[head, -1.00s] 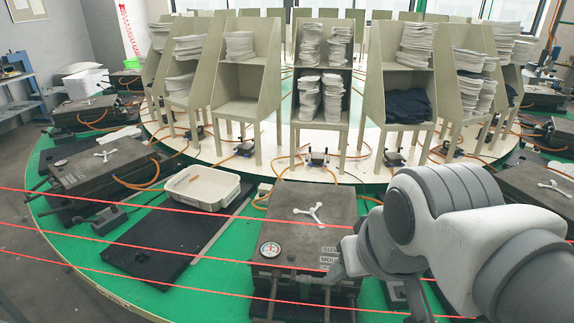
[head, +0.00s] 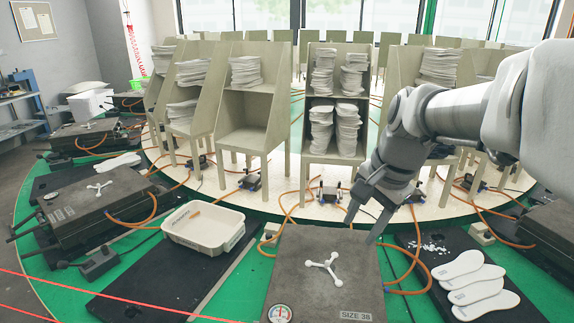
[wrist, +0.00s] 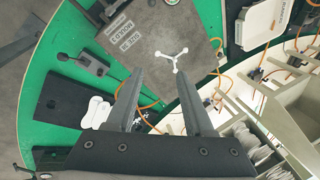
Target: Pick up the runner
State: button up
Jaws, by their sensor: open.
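A white three-armed piece, which I take as the runner (head: 323,266), lies flat on top of the dark mould (head: 290,250) marked SIZE 38. In the wrist view the runner (wrist: 171,57) shows just beyond my fingertips, on the mould top (wrist: 140,35). My gripper (head: 360,231) is open and empty. It is near the mould's back right edge, to the right of the runner and apart from it. In the wrist view the two fingers of my gripper (wrist: 159,73) stand apart with nothing between them. The runner is not hidden.
White insoles (head: 470,282) and white scraps lie on a black plate (head: 430,268) at the right. Racks with stacked sheets (head: 250,100) stand behind. Orange hoses (head: 408,270) run beside the mould.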

jog(key=w+d+f+m+g+y, duration=0.1)
jog(key=w+d+f+m, duration=0.3)
jog(key=w, duration=0.4)
jog(key=m+y, duration=0.2)
jog(key=m, duration=0.4)
send_near(327, 261)
jog(key=f, duration=0.2)
jog(key=shift+w+a+f+m+g, duration=0.25)
jog(key=shift+a+f+m+g, duration=0.05)
jog(key=shift+a+g, duration=0.1)
jog(key=shift+w+x, duration=0.1)
jog(key=shift+x, duration=1.4)
jog(key=shift+w+x, duration=0.15)
jog(key=shift+x, duration=1.3)
jog(key=shift+a, duration=0.15)
jog(key=shift+r, duration=0.1)
grip_shut()
